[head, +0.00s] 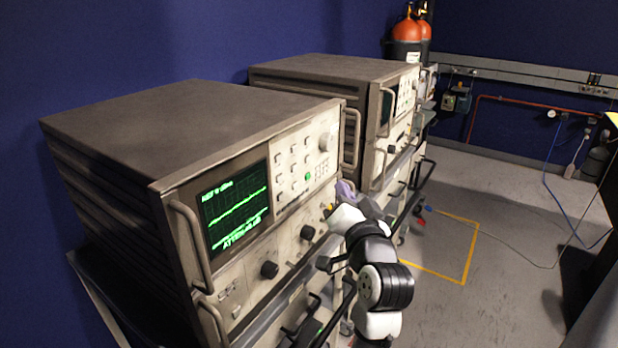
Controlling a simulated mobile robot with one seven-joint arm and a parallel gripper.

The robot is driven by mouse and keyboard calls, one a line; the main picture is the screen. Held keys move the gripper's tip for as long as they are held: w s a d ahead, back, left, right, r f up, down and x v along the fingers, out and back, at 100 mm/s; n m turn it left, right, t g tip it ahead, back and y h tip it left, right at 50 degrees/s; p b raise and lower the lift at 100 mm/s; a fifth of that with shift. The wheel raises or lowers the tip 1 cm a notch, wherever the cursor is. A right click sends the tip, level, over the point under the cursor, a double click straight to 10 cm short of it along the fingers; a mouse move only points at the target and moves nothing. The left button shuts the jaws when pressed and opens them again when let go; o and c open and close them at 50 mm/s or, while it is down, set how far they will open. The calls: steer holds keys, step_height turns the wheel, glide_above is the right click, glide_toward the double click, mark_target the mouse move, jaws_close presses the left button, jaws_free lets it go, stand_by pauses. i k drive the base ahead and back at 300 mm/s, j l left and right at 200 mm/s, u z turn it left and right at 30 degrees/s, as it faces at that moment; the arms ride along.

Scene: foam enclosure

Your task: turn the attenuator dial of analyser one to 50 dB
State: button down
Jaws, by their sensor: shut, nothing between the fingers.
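The nearer analyser (135,125) is a large grey-brown box with a lit green screen (236,209). The screen's lower line begins with ATTEN; its number is too blurred to read surely. Two black knobs show on its lower front panel, a left knob (269,269) and a right knob (307,232). I cannot tell which is the attenuator dial, and no dial marks are legible. My gripper (330,210) is shut and empty, close to the panel's right end, right of the right knob. Its tips are small and partly hidden, so contact is unclear.
A second analyser (325,70) stands behind the first, on the same row of carts. Metal handles (188,243) stick out from the front panels. Orange-topped cylinders (408,30) stand at the back. The grey floor (500,200) to the right is mostly clear, with yellow tape and a thin cable.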

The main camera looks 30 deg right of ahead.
mark_target(269, 269)
steer(key=k+j, duration=0.3)
steer(key=k, duration=0.15)
steer(key=k+j, duration=0.3)
steer(key=k, duration=0.15)
